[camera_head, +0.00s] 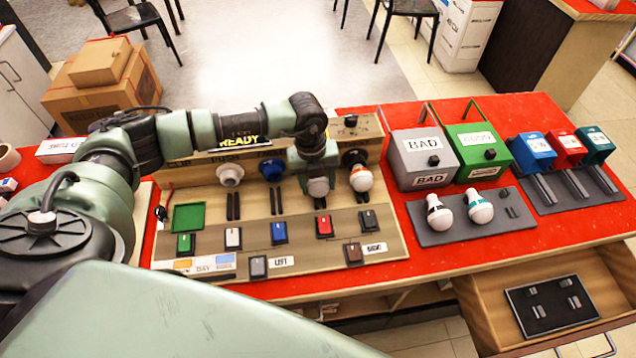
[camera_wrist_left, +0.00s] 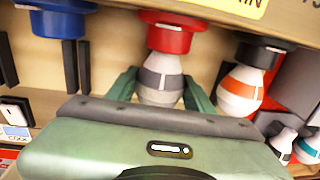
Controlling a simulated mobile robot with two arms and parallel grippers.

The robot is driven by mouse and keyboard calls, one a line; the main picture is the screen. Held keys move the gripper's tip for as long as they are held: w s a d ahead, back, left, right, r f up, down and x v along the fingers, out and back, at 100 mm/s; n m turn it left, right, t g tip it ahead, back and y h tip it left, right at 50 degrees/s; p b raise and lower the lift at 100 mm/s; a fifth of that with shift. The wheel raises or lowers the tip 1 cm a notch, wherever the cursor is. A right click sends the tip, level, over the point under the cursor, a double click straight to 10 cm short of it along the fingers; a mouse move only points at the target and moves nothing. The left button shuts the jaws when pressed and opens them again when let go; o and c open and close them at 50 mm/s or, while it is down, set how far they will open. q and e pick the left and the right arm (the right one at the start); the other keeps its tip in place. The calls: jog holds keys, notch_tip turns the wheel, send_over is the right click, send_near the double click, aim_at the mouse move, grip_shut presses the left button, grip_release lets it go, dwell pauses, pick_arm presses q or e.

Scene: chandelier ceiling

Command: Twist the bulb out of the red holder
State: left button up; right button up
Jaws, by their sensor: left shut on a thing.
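The red holder (camera_wrist_left: 166,36) is on the wooden board's back panel, seen in the left wrist view. A white bulb with a grey band (camera_wrist_left: 160,80) hangs from it, its neck up at the holder's opening. My left gripper (camera_wrist_left: 160,92) is shut on this bulb, with a green finger on each side. In the head view my left gripper (camera_head: 318,180) is at the bulb (camera_head: 318,187), and the arm hides most of the red holder. Whether the bulb's thread is still in the holder cannot be told. My right gripper is not in view.
A black holder with an orange-banded bulb (camera_head: 361,178) is close on the right; a blue holder (camera_head: 271,168) and a white holder (camera_head: 230,174) are on the left. Grey BAD box (camera_head: 408,163) and green box (camera_head: 470,138) stand right, behind a grey tray (camera_head: 440,236) with two bulbs.

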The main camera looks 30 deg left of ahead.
aim_at(326, 202)
pick_arm(q)
jog(key=shift+h, duration=0.3)
jog(key=shift+s+t+h+b, duration=0.1)
jog(key=shift+t+h+b, duration=0.25)
jog(key=shift+b, duration=0.25)
dwell(0.6)
jog(key=shift+f+t+h+b, duration=0.1)
jog(key=shift+t+h+b, duration=0.25)
jog(key=shift+b, duration=0.2)
dwell(0.4)
dwell(0.5)
jog(key=shift+t+h+b, duration=0.5)
jog(key=shift+h+b, duration=0.1)
jog(key=shift+b, duration=0.3)
dwell(0.5)
jog(key=shift+s+d+p, duration=0.35)
jog(key=shift+s+d, duration=0.2)
jog(key=shift+s, duration=0.2)
jog(key=shift+s+d+p, duration=0.3)
jog(key=shift+s+d, duration=0.2)
jog(key=shift+s, duration=0.2)
